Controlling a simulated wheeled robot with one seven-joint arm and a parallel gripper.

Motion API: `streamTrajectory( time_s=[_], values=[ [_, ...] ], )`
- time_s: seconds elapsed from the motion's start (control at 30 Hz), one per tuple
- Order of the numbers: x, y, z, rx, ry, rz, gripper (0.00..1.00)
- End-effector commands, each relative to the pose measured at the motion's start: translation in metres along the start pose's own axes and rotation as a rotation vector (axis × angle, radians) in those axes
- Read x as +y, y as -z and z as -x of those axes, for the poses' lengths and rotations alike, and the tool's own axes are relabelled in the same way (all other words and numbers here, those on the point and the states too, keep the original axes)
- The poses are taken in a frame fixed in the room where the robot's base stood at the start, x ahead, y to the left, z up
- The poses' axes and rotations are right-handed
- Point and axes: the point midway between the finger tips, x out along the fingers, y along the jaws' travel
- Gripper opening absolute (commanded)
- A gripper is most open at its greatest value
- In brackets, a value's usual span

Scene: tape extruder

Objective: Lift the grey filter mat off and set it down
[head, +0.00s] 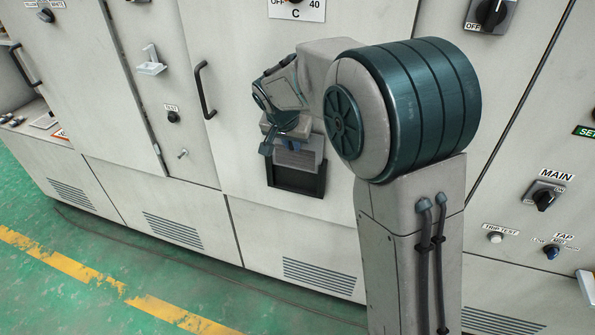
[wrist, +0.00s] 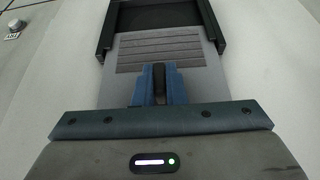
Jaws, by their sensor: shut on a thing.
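The grey filter mat (wrist: 160,50) is a flat panel with a ribbed patch, seen against the cabinet front in the wrist view. It also shows in the head view (head: 298,157), below my gripper (head: 277,146). In the wrist view my gripper (wrist: 158,82) has its blue fingers shut on a dark tab on the mat. A dark holder (head: 297,182) on the cabinet frames the mat's sides and lower end. The mat stands partly raised out of it, and dark holder surface (wrist: 155,15) shows bare below the mat. The mat's upper end is hidden by my gripper.
A black door handle (head: 204,90) and a small white bracket (head: 151,62) stick out to the left. Switches, including the MAIN knob (head: 544,197), are on the right. The green floor (head: 90,275) in front is clear except for a cable along the cabinet base.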

Motion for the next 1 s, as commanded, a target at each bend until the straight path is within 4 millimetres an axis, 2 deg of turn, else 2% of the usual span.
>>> streamTrajectory(
  time_s=[1.0],
  values=[
    [0.0, 0.018, 0.039, 0.001, 0.001, 0.0, 0.0]
  ],
)
